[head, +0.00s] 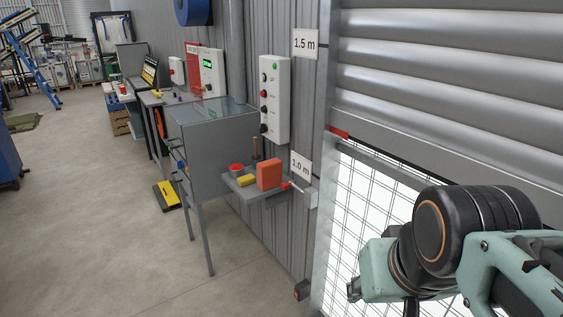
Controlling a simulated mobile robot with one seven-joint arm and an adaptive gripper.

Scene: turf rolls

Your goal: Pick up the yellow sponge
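A small yellow block that looks like the sponge (247,180) lies on a small grey wall shelf (262,193) in the head view. It sits near the shelf's front left, in front of a red round container (236,170) and left of an orange-red block (269,174). Links of my arm fill the lower right of the head view, well to the right of the shelf and apart from it. The fingers of my gripper do not show, so its opening and any contents are hidden.
A grey cabinet on legs (208,150) stands just left of the shelf. A brown handle (255,148) stands at the shelf's back, and a red-and-white tool (291,186) is at its right end. A control box (274,100) hangs above. The floor (110,240) at left is open.

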